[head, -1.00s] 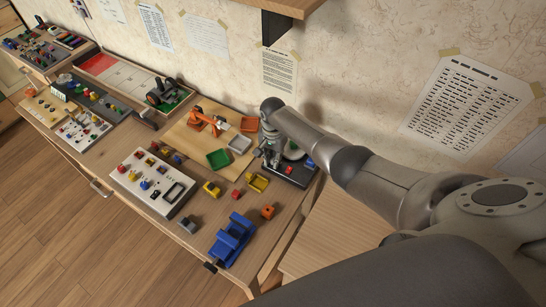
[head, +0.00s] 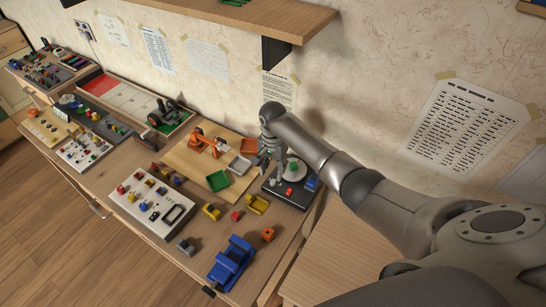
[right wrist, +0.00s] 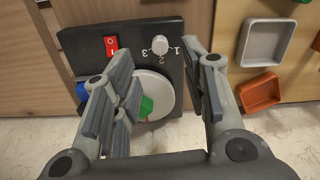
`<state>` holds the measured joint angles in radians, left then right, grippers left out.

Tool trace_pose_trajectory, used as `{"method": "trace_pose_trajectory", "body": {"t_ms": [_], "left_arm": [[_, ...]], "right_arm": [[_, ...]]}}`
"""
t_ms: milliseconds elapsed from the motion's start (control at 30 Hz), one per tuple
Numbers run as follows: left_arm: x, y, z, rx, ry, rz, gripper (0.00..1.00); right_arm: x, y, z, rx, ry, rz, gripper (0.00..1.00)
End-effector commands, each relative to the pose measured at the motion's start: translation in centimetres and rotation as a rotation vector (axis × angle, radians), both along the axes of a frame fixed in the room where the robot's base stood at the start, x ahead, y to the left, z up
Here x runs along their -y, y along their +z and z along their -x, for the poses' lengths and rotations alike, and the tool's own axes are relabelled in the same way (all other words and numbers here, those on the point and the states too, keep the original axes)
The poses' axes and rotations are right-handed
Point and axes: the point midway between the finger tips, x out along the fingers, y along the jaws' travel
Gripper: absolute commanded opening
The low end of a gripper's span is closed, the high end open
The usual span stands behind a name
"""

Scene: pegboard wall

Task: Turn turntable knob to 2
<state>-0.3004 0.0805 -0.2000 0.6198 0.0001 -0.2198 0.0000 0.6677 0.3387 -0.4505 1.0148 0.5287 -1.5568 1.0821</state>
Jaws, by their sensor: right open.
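The turntable unit is a black board (head: 272,190) at the right end of the bench in the head view; it also shows in the right wrist view (right wrist: 80,40). It carries a grey round platter (right wrist: 160,88) with a green piece (right wrist: 147,106) on it, and a small pale knob (right wrist: 160,46) with white numerals beside it. Which numeral the knob points to is too small to tell. My right gripper (right wrist: 166,64) is open and empty, its fingers on either side of the knob in this view, apparently above the board. The left gripper is out of view.
A red switch (right wrist: 112,44) and a blue part (right wrist: 82,92) are on the same board. A grey tray (right wrist: 262,42) and an orange tray (right wrist: 259,92) lie beside it. A wall shelf (head: 225,15) hangs above the bench.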

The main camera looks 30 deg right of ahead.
Motion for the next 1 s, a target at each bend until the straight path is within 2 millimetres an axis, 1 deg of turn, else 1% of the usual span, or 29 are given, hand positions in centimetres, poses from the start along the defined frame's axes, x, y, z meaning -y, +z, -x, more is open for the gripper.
{"method": "trace_pose_trajectory", "body": {"t_ms": [33,200,333,500,1000], "left_arm": [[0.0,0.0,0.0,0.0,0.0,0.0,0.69],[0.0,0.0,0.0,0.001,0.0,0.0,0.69],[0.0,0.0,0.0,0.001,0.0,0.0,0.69],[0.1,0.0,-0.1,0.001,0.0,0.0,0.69],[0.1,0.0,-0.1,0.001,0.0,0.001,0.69]], "right_arm": [[0.0,1.1,-0.1,0.004,0.0,0.0,0.41],[0.0,3.9,-0.1,0.004,0.0,0.0,0.41],[0.0,5.1,0.0,0.001,-0.001,-0.001,0.41],[0.1,5.6,0.0,0.0,-0.001,0.0,0.41],[0.0,5.6,0.0,0.0,0.0,0.0,0.41]]}}
